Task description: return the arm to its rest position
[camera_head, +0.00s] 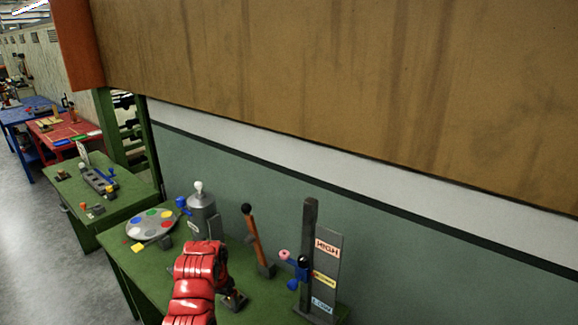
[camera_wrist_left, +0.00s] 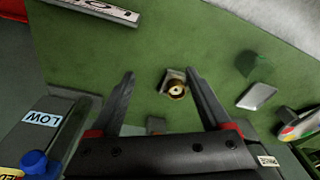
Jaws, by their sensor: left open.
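My left arm (camera_head: 196,280), with red segments, reaches over the green table (camera_head: 130,265) in the head view. My left gripper (camera_head: 236,301) shows as a dark part just right of the arm and is partly hidden by it. My right gripper is in neither view.
A lever with a black knob (camera_head: 257,240) and an upright post with HIGH label (camera_head: 309,255) stand right of my arm. A grey canister (camera_head: 201,214) and a disc with coloured spots (camera_head: 150,225) stand behind it. A large brown panel (camera_head: 350,80) hangs above.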

